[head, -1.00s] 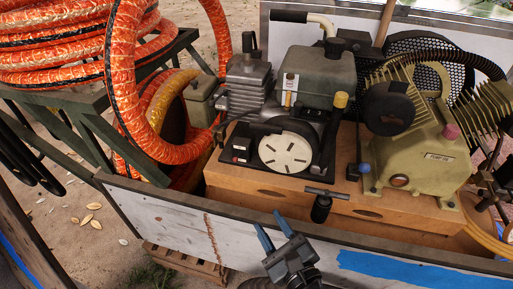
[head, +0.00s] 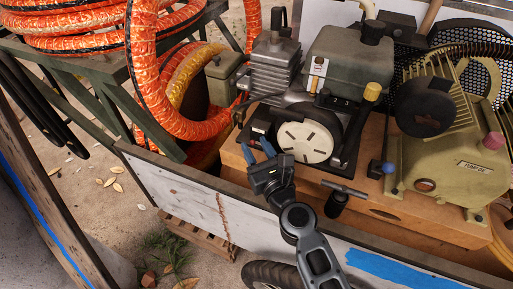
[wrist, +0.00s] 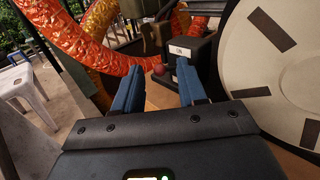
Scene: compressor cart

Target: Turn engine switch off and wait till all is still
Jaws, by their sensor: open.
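The engine (head: 300,100) sits on a wooden base in the cart, with a grey tank, a finned cylinder and a round cream disc (head: 305,143) with dark slots. A small black box (wrist: 188,52) with white labels and a dark red knob (wrist: 158,70) stands beside the disc in the wrist view; I take it for the engine switch. Its lettering is too small to read. My gripper (head: 256,149) has blue fingers spread apart, with nothing between them. In the wrist view the knob shows beyond the gap between the fingertips (wrist: 158,66); I see no contact.
The cart's front board (head: 185,188) runs below my gripper. A black T-handle (head: 340,195) stands to the right. The olive pump (head: 450,160) is further right. Orange hoses (head: 150,80) hang at the left from a green frame (head: 105,105).

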